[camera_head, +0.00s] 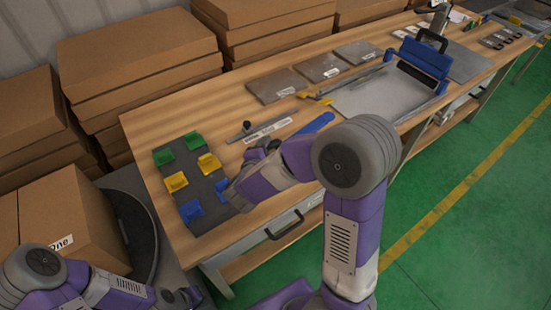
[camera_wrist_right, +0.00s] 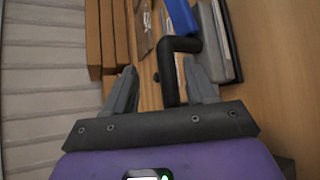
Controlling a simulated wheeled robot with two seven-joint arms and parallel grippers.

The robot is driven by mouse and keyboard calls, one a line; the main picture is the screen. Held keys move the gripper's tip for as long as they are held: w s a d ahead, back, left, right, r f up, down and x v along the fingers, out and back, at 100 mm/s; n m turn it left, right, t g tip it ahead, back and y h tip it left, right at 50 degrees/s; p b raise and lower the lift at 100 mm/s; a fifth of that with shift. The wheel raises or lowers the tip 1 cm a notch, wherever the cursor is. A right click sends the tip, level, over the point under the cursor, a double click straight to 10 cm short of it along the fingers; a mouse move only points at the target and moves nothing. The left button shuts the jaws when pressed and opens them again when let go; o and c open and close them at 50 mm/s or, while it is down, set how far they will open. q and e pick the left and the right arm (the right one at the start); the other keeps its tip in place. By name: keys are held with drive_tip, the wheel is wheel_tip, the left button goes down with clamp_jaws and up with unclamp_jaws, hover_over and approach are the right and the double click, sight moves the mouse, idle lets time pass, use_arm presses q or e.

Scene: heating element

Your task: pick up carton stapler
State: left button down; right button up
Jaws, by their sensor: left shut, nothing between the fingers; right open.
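I cannot single out the carton stapler with certainty. A thin blue handle-like piece (camera_head: 315,123) lies on the workbench just beyond my right forearm, which may hide part of it. My right gripper (camera_head: 264,146) is low over the near part of the bench, partly hidden by its wrist. In the right wrist view, my right gripper (camera_wrist_right: 160,86) is open, with a black bent bar (camera_wrist_right: 168,70) showing between its fingers. I cannot tell if they touch it. My left gripper (camera_head: 188,297) is shut and empty at the bottom left, away from the bench top.
Green, yellow and blue bins (camera_head: 178,182) stand on a dark mat at the bench's near end. Grey plates (camera_head: 277,85) and a large blue device (camera_head: 425,58) lie farther along. Cardboard stacks (camera_head: 140,60) line the back. The floor (camera_head: 480,230) at right is clear.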

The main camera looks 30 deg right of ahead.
sight(273, 145)
drive_tip(key=x, duration=0.4)
drive_tip(key=shift+d+f+b, duration=0.15)
drive_tip(key=shift+f+b, duration=0.15)
drive_tip(key=shift+f, duration=0.1)
drive_tip(key=shift+c, duration=0.2)
clamp_jaws()
idle(0.8)
drive_tip(key=shift+r, duration=0.2)
